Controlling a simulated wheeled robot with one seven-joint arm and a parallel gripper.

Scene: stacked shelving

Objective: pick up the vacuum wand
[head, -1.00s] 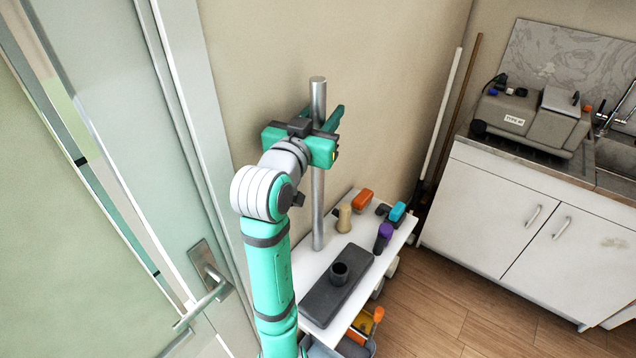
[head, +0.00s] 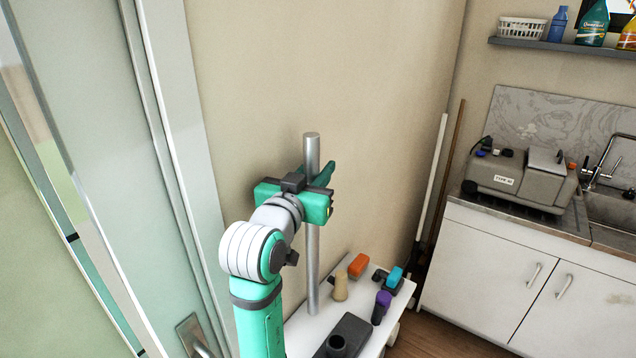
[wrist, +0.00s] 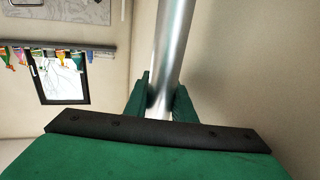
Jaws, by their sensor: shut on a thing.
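The vacuum wand (head: 312,240) is a long silver metal tube. It stands close to upright above a white shelf top, near the beige wall. My gripper (head: 318,190) is shut on the wand in its upper part, with a short length of tube sticking out above the fingers. In the wrist view, the wand (wrist: 172,50) runs between the two green fingers (wrist: 162,105).
The white shelf top (head: 305,325) holds a dark floor nozzle (head: 350,335), a beige bottle (head: 340,287), an orange brush (head: 358,265), a purple-capped item (head: 382,305) and a blue-topped item (head: 394,277). A glass door stands left. A sink cabinet (head: 500,270) stands right.

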